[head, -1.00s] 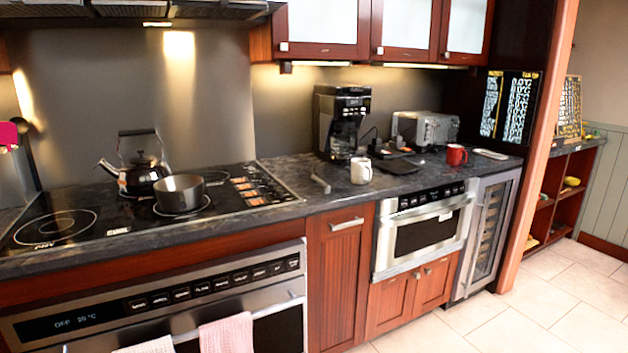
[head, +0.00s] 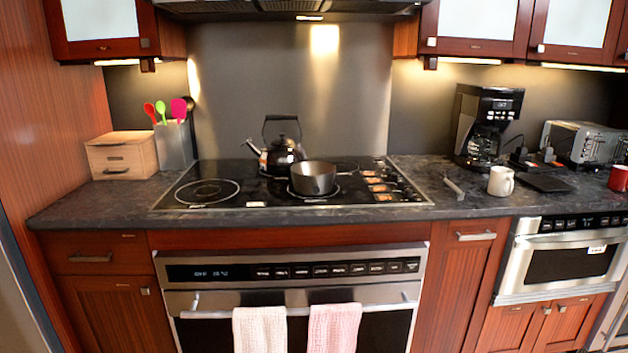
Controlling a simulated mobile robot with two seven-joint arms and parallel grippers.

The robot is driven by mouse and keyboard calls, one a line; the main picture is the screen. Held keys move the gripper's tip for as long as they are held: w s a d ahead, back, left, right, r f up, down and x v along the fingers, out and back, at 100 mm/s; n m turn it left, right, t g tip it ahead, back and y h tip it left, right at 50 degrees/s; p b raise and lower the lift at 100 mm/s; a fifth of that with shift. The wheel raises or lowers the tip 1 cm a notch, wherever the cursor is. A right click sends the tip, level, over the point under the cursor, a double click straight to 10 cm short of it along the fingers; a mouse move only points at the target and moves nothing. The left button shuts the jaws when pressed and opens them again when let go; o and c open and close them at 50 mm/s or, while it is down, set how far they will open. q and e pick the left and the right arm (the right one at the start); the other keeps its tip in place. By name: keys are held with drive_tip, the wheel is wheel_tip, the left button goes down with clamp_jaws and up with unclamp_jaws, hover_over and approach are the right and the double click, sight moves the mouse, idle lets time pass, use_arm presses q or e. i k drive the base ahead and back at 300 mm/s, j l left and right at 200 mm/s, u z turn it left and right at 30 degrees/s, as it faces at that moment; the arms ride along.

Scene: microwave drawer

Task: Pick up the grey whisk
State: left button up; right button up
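A small grey elongated object (head: 454,188) lies on the dark countertop to the right of the cooktop, left of the white mug. It may be the grey whisk, but it is too small to tell. No other whisk shape is clear in the head view. Neither of my grippers is in view.
The cooktop (head: 255,200) holds a black kettle (head: 283,152) and a grey pot (head: 313,178). A white mug (head: 501,181), coffee maker (head: 486,125) and toaster (head: 583,143) stand right. A utensil holder (head: 174,147) and wooden box (head: 121,156) stand left. Towels (head: 332,326) hang on the oven.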

sight(461, 195)
drive_tip(key=i+l, duration=0.85)
drive_tip(key=i+u, duration=0.05)
